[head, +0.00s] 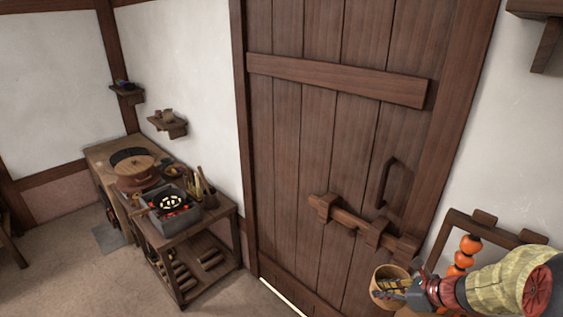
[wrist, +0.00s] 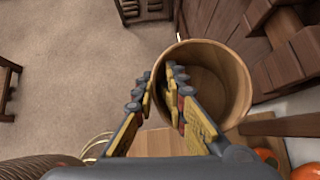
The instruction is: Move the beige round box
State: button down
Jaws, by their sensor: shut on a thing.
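The beige round box (head: 376,296) is an open-topped round wooden tub at the lower right of the head view. In the wrist view the box (wrist: 237,85) fills the upper middle, with its open mouth toward the camera and its inside looking empty. My gripper (wrist: 160,90) is shut on the near left wall of the box, one finger outside and one inside the rim. In the head view my gripper (head: 392,287) reaches in from the right, and its fingers hide part of the rim. The box appears held up off the floor.
A plank door (head: 315,140) with a wooden bolt (head: 350,220) stands close behind the box. Orange round things (head: 464,255) hang beside my arm at right. A workbench (head: 185,235) with a brazier and a quern stands at left. Open floor (head: 75,270) lies at lower left.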

jog(key=w+a+r+m+t+h+b, duration=0.1)
jog(key=w+a+m+h+b, duration=0.25)
jog(key=w+a, duration=1)
jog(key=s+a+f+m+h, duration=0.1)
jog(key=s+f+m, duration=0.2)
jog(key=f, duration=0.7)
jog(key=shift+s+a+f+t+h, duration=0.25)
jog(key=shift+s+a+t+h, duration=0.1)
jog(key=shift+s, duration=0.15)
